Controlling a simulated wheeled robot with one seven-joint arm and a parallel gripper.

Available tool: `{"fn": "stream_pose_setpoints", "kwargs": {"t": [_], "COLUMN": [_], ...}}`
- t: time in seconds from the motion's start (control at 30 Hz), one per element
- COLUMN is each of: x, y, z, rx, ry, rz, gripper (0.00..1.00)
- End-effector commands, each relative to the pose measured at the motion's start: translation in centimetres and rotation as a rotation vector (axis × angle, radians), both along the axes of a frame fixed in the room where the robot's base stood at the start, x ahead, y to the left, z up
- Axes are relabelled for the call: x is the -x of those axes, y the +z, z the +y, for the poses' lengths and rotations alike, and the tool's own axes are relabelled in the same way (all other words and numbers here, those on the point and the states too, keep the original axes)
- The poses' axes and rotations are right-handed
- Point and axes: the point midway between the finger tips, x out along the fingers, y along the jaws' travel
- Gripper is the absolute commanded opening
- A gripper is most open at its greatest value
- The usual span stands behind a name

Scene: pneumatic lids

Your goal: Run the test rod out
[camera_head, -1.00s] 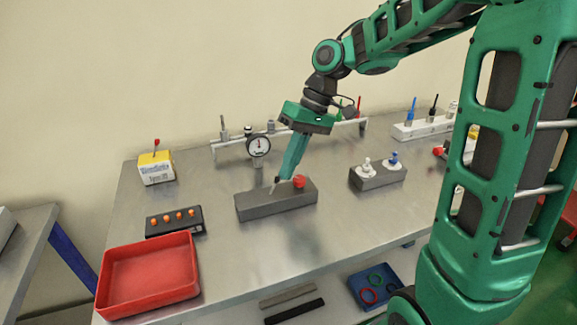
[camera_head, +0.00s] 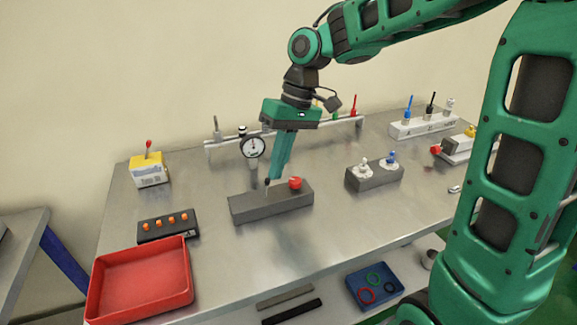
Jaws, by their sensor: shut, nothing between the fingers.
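A dark grey block (camera_head: 270,203) lies on the metal bench, with a red knob (camera_head: 295,183) on its top at the right. My gripper (camera_head: 268,181) points down over the block's left half, left of the red knob, with its fingers closed. A small thin upright part (camera_head: 267,189) shows just under the fingertips; I cannot tell whether it is the test rod or whether the fingertips touch it. No part is clearly recognisable as the test rod.
A grey block with white and blue fittings (camera_head: 373,176) is to the right. A red tray (camera_head: 140,281), a strip with orange buttons (camera_head: 168,226) and a yellow-white box (camera_head: 149,170) are left. Bench front is clear.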

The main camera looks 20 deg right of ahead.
Motion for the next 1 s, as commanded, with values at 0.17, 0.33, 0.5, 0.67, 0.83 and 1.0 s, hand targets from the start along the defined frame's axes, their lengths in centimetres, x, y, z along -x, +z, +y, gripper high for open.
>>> {"fn": "stream_pose_setpoints", "kwargs": {"t": [0.17, 0.33, 0.5, 0.67, 0.83, 1.0], "x": [0.1, 0.3, 0.3, 0.3, 0.3, 0.3], "y": [0.3, 0.6, 0.7, 0.8, 0.8, 0.9], "z": [1.2, 2.2, 2.8, 3.6, 3.6, 3.6], "rx": [0.0, 0.062, 0.134, 0.132, 0.132, 0.132], "ry": [0.007, 0.013, 0.01, 0.01, 0.008, 0.008], "rz": [-0.001, -0.007, -0.011, -0.011, -0.011, -0.011], "gripper": [0.0, 0.0, 0.0, 0.0, 0.0, 0.0]}}
